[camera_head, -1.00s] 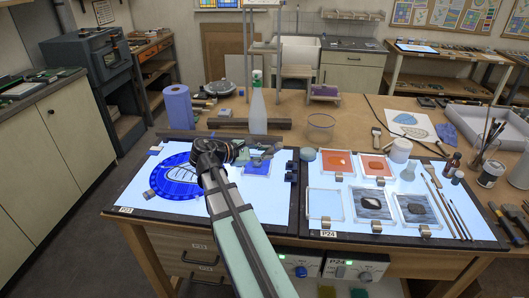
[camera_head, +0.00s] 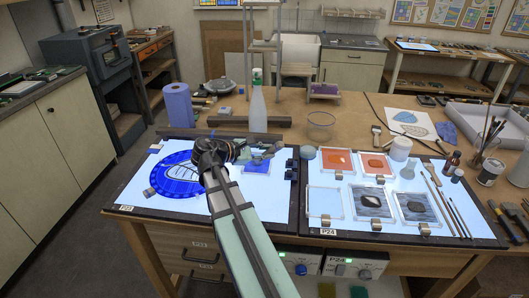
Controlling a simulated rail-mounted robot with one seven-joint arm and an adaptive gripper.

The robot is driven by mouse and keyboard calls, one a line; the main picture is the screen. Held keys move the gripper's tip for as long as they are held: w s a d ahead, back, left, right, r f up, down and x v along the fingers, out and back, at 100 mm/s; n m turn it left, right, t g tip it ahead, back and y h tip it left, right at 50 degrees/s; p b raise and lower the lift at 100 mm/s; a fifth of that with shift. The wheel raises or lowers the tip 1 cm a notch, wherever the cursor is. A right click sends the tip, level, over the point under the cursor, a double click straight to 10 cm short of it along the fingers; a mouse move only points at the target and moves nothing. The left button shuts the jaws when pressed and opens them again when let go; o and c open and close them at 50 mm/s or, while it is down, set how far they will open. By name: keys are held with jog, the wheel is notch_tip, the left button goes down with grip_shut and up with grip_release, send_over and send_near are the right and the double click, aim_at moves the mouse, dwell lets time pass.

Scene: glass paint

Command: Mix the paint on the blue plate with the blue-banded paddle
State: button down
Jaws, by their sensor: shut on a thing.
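The blue plate (camera_head: 257,167) is a small blue square on the left light panel, partly hidden behind my gripper. My gripper (camera_head: 272,151) is over its far edge, pointing right, and is shut on a thin thing that I take to be the blue-banded paddle. The paddle is mostly hidden by the fingers and too small to make out, so I cannot tell whether its tip touches the paint. The paint on the plate cannot be told apart from the blue of the plate.
A round blue glass disc (camera_head: 172,174) lies left of my wrist on the left panel. Orange plates (camera_head: 337,159), a clear plate (camera_head: 325,202) and grey plates (camera_head: 416,207) lie on the right panel.

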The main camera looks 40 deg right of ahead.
jog(key=shift+s+d, duration=0.1)
jog(key=shift+d, duration=0.55)
jog(key=shift+w+d+p, duration=0.45)
jog(key=shift+w+d, duration=0.3)
jog(key=shift+d, duration=0.25)
jog(key=shift+w, duration=1)
jog(key=shift+w+a+p, duration=0.2)
jog(key=shift+a+p, duration=0.35)
jog(key=shift+a, duration=0.45)
jog(key=shift+s+a, duration=0.9)
jog(key=shift+a, duration=0.1)
jog(key=shift+p, duration=0.35)
notch_tip(320, 180, up, 5)
jog(key=p, duration=0.4)
